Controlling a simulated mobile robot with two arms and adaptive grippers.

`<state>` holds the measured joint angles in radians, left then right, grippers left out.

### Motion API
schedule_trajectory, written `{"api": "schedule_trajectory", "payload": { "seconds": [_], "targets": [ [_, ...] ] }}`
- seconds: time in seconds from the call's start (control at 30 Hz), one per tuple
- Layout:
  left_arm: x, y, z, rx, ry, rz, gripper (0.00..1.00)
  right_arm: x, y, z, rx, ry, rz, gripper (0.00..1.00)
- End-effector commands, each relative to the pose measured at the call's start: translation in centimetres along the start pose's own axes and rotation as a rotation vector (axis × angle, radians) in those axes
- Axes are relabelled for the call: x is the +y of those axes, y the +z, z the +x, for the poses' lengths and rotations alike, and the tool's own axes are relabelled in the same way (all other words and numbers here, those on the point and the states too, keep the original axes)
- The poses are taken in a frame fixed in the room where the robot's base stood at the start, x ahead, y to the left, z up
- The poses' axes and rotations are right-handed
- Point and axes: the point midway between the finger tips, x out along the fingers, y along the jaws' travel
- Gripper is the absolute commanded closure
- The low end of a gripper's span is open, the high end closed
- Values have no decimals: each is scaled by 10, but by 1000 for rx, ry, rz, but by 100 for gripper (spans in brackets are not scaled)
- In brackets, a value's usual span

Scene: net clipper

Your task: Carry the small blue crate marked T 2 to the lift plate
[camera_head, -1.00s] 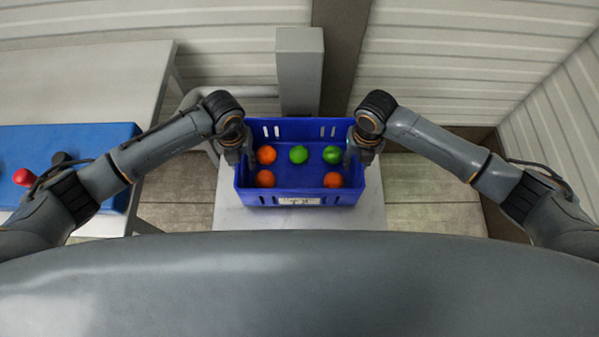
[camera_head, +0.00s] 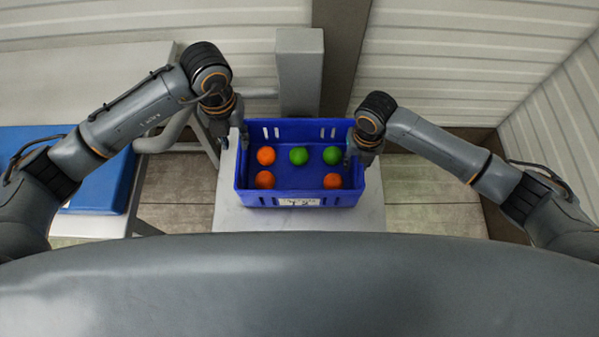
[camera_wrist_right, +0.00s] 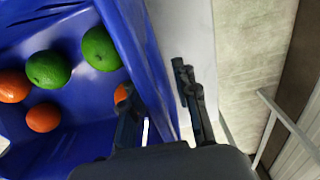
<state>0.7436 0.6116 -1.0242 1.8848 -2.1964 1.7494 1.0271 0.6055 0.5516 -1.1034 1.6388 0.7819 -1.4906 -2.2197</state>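The blue crate (camera_head: 300,192) stands level on a light grey plate (camera_head: 370,215), with a white label (camera_head: 299,202) on its near wall; the print is too small to read. Three orange and two green fruits lie inside. My left gripper (camera_head: 234,143) is open and empty, above and outside the crate's left wall. My right gripper (camera_head: 361,152) is at the right wall. In the right wrist view, its fingers (camera_wrist_right: 160,105) are spread on either side of the crate's wall (camera_wrist_right: 150,60), with a gap beside the outer finger.
A grey post (camera_head: 299,75) stands right behind the crate. At left is a pale table (camera_head: 90,70) with a blue surface (camera_head: 100,190) and a grey curved rail (camera_head: 172,130). Wooden floor (camera_head: 425,190) shows at right, before the ribbed walls.

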Motion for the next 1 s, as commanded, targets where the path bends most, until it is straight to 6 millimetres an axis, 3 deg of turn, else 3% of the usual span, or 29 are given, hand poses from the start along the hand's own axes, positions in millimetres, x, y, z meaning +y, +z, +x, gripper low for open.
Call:
{"api": "schedule_trajectory", "payload": {
  "seconds": [0.17,0.6,0.8,1.0],
  "targets": [
    [0,0,-3,0,0,-1,70,0,1,-16,-2,1,-1,70],
    [0,0,-3,0,0,-1,70,0,1,-103,-3,1,-1,70],
    [0,0,-2,0,0,-1,70,0,1,-119,-1,0,1,70],
    [0,0,-2,0,0,-1,70,0,0,-120,0,0,1,70]
  ]
}}
